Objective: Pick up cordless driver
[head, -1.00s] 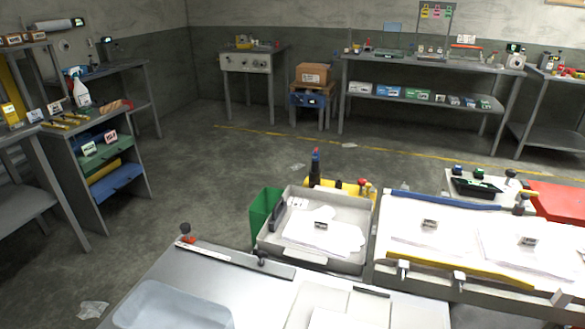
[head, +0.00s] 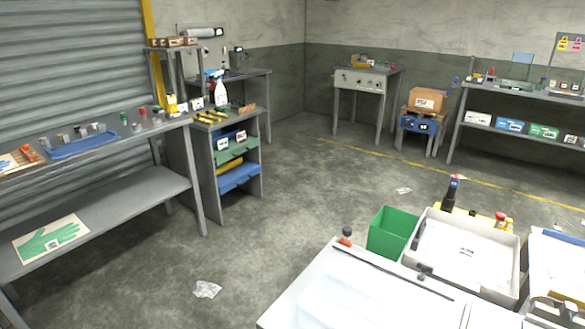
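I cannot make out a cordless driver for certain. A dark upright tool-like object with a red top (head: 452,194) stands behind the pale tray at the right; it is too small to tell what it is. Neither of my grippers shows in the head view.
A white-topped table (head: 350,290) fills the lower right, with a pale tray (head: 465,252) and green bin (head: 392,232) beyond. A grey bench (head: 110,205) and shelf unit (head: 236,165) stand left. Crumpled plastic (head: 207,289) lies on the open floor (head: 300,200).

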